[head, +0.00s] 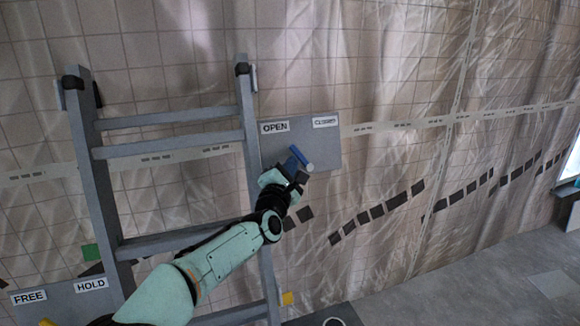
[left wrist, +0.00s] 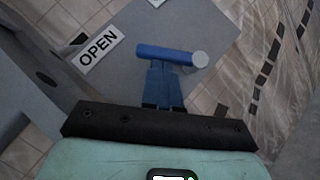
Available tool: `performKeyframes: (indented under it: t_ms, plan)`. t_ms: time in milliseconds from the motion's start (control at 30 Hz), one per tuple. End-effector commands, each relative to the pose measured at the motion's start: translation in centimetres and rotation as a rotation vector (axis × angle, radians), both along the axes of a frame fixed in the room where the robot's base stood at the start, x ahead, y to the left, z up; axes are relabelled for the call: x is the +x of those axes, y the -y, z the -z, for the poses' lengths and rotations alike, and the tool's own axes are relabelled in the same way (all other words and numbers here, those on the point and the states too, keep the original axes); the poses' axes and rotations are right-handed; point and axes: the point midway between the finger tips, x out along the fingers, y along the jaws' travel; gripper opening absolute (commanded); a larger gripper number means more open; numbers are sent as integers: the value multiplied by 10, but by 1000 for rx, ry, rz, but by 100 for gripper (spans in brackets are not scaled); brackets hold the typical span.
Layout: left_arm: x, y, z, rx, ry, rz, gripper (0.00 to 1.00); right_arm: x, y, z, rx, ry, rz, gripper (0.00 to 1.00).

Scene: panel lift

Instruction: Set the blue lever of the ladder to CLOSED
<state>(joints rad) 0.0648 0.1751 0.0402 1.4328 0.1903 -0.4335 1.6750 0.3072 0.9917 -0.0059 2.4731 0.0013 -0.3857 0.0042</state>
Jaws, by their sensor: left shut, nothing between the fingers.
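The blue lever (head: 299,154) is a short bar with a pale grey end, on a grey plate (head: 326,153) at the ladder's right rail. It sits below the OPEN label (head: 275,127) and the CLOSED label (head: 325,122). In the left wrist view the lever (left wrist: 165,53) lies crosswise just past my fingertips. My left gripper (head: 290,165) is shut with nothing between its fingers; the blue fingers (left wrist: 162,72) are side by side, at the lever's near side. I cannot tell whether they touch it. My right gripper is not in view.
The grey ladder (head: 86,170) stands against a tiled wall covered with clear sheeting. A second plate with FREE (head: 29,297) and HOLD (head: 91,285) labels is at lower left. Grey floor (head: 480,275) is open at lower right.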

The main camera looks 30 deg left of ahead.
Motion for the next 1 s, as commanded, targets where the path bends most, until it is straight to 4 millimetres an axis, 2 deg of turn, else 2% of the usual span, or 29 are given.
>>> performKeyframes:
  t_ms: [733, 1000]
  plan:
    - [1, -9, -7, 71, -81, 28, 0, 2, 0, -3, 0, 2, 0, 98]
    - [0, -19, -12, 120, -137, 43, 0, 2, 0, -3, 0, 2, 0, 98]
